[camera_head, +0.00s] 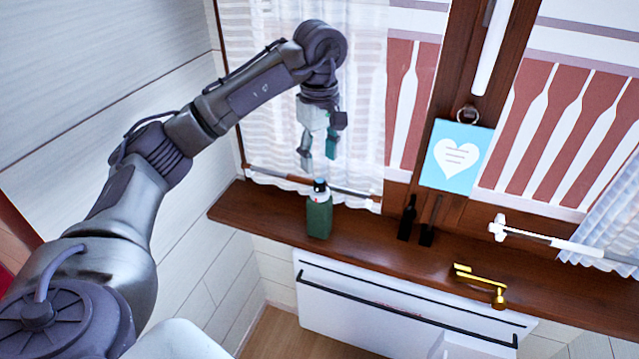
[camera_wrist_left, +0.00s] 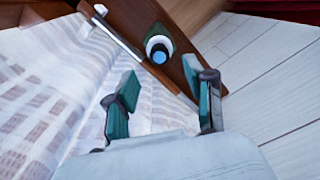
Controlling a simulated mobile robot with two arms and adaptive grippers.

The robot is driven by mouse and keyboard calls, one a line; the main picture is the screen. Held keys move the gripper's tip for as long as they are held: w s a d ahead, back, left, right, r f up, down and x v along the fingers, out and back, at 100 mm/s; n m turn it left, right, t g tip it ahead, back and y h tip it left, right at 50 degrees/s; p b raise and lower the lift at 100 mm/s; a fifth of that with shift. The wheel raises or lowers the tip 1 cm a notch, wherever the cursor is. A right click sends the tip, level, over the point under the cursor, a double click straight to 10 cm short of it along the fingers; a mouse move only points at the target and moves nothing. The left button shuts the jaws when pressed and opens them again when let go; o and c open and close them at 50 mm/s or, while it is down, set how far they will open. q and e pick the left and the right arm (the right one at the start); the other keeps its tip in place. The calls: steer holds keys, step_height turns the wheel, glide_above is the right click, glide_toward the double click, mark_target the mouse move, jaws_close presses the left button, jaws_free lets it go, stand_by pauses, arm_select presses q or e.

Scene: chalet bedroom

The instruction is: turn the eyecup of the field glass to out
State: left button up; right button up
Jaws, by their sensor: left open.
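The field glass (camera_head: 319,218) is a green upright cylinder with a pale ring and a dark blue top, standing near the left end of the wooden sill. The left wrist view shows the field glass (camera_wrist_left: 159,46) from above, with a pale ring around a blue centre. I cannot tell the eyecup's setting. My left gripper (camera_head: 318,153) is above the field glass, pointing down, open and empty, and apart from it. In the left wrist view its two green-padded fingers (camera_wrist_left: 160,76) stand on either side below the field glass. My right gripper is not in view.
The brown sill (camera_head: 375,230) also holds a dark bottle-like object (camera_head: 408,218) and a gold handle-like piece (camera_head: 480,283). A lace curtain (camera_head: 270,100) hangs close behind my left gripper. A blue heart card (camera_head: 457,155) hangs on the window frame. A white heater (camera_head: 400,310) is below.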

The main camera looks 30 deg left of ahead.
mark_target(319, 181)
arm_select(q)
step_height(319, 181, down, 6)
steer(key=shift+f, duration=0.1)
steer(key=shift+c, duration=0.2)
jaws_close()
